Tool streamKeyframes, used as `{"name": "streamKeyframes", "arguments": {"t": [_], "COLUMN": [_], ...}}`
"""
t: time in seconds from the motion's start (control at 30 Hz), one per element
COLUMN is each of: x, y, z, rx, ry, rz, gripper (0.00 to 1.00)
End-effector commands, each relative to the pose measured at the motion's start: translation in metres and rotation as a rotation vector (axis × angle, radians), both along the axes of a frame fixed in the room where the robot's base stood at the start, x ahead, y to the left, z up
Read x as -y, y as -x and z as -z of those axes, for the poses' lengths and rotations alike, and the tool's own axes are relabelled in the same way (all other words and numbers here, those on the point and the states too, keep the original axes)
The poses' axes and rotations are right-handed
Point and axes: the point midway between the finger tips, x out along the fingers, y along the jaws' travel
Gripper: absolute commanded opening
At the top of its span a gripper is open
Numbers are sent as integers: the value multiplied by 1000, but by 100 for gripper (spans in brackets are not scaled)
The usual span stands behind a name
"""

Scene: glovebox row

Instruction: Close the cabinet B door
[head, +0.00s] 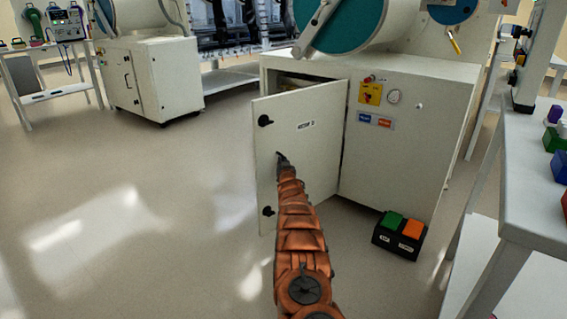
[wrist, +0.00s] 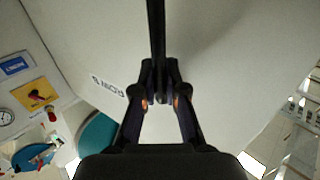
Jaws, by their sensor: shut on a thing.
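The white cabinet door (head: 315,155) stands open in the head view, with its right edge by the cabinet front and its left edge swung out towards me. It bears a small label too blurred to read surely. My gripper (head: 282,159) is at the door's left part, at mid height, between two black fittings. In the wrist view my gripper (wrist: 161,98) is shut on a dark upright bar, the door handle (wrist: 156,35), in front of the pale door face (wrist: 225,60). My gripper hides most of the handle in the head view.
The cabinet body (head: 425,130) has a yellow switch plate and gauge. A black box (head: 385,243) with green and orange buttons stands on the floor by its right corner. A grey table (head: 520,170) is at the right. Open floor (head: 130,200) lies to the left.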

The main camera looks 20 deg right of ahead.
Motion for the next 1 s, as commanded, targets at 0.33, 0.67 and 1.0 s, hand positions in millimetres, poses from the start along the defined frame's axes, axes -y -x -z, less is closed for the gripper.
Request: {"name": "streamKeyframes", "arguments": {"t": [0.33, 0.67, 1.0], "x": [-3, -1, -4], "y": [-1, 0, 12], "z": [0, 0, 0], "rx": [-1, -1, -4], "ry": [2, 1, 3], "rz": [-5, -2, -2], "gripper": [33, 37, 37]}}
